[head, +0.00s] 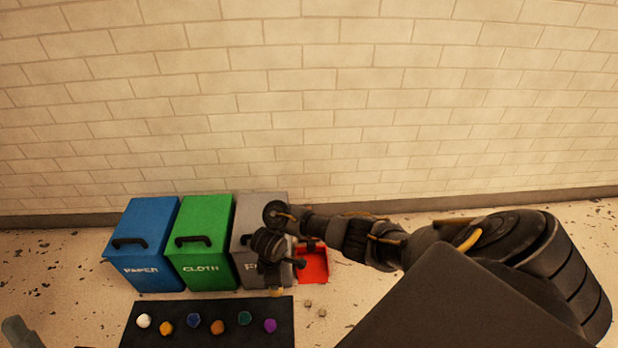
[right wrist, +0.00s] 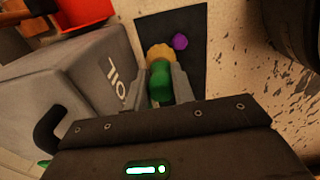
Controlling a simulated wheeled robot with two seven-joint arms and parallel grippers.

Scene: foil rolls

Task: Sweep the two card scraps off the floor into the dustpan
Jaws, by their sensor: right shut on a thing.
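Two small tan card scraps, one (head: 308,304) left of the other (head: 322,313), lie apart on the floor in the head view, in front of the red dustpan (head: 313,267). The dustpan stands right of the grey bin, partly behind my arm. My right gripper (right wrist: 163,88) is shut on a brush with a green handle (right wrist: 160,84) and yellowish bristles (right wrist: 160,52). In the head view the bristles (head: 278,292) show low in front of the grey bin, left of the scraps. I cannot make out the scraps in the right wrist view.
A blue PAPER bin (head: 147,230), a green CLOTH bin (head: 203,240) and a grey FOIL bin (right wrist: 70,90) stand by the wall. A dark mat (head: 210,340) with several coloured lumps lies in front. The speckled floor right of the scraps is open.

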